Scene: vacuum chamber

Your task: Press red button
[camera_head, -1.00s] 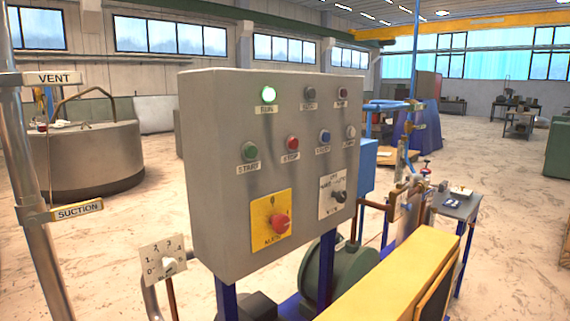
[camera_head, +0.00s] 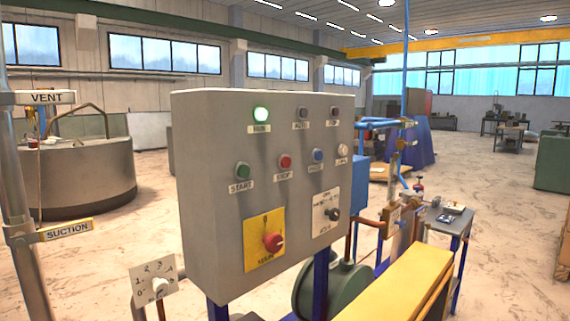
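A grey control box (camera_head: 205,200) stands in front of me on blue posts. A red button (camera_head: 284,161) labelled STOP sits in its middle row, between a green START button (camera_head: 242,170) and a blue button (camera_head: 318,155). A larger red knob (camera_head: 273,242) sits on a yellow plate (camera_head: 256,258) lower on the same face. Neither of my grippers shows in the view, and nothing touches the box.
Pipes labelled VENT (camera_head: 47,97) and SUCTION (camera_head: 66,230) stand at the left. A dial plate (camera_head: 155,282) is at the lower left. A yellow guard (camera_head: 400,285) and green motor (camera_head: 335,285) lie at the lower right. Open floor extends behind.

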